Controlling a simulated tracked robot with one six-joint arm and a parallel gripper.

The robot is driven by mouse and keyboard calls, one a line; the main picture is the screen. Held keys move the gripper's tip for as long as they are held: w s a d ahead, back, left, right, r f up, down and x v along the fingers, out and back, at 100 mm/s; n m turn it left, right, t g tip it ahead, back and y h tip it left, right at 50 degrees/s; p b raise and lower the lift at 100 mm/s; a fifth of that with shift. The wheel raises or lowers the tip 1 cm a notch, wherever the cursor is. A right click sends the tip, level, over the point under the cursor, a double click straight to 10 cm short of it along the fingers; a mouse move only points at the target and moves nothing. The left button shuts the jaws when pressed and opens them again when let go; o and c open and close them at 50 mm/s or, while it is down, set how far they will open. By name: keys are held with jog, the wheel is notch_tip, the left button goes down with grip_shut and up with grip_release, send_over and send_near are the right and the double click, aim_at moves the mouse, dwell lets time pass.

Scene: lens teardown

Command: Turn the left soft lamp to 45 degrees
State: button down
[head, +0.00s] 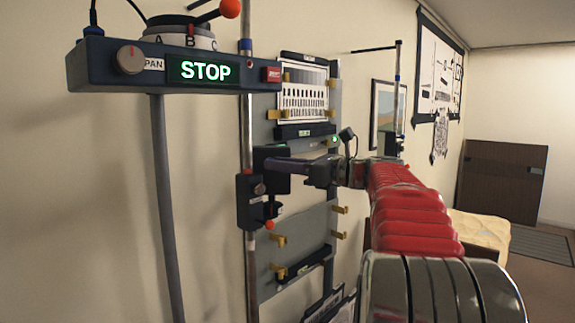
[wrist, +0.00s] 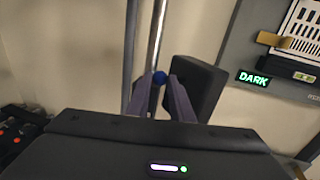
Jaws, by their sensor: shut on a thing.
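The left soft lamp (head: 250,202) is a dark box-like unit clamped on a vertical metal pole left of centre in the head view. A dark flat panel (wrist: 197,88), which looks like part of this lamp, stands just right of the fingers in the wrist view. My gripper (head: 272,163) reaches in from the right at the lamp's upper part. In the wrist view its purple-grey fingers (wrist: 161,92) close around a small blue knob (wrist: 160,77) in front of the pole. The knob's stem is mostly hidden, and I cannot read the lamp's angle.
A control box (head: 168,72) with a PAN dial and a green STOP display hangs at upper left. A grey wall panel (head: 298,232) with yellow hooks is behind the lamp. A DARK display (wrist: 253,79) glows at right. Another pole lamp (head: 393,145) stands farther back.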

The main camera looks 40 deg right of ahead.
jog(key=shift+d+r, duration=0.15)
jog(key=c, duration=1.6)
grip_release()
jog(key=shift+w, duration=0.2)
jog(key=shift+o, duration=0.2)
jog(key=shift+s, duration=0.1)
jog(key=v, duration=1.3)
jog(key=shift+s+f, duration=0.25)
jog(key=shift+s, duration=0.1)
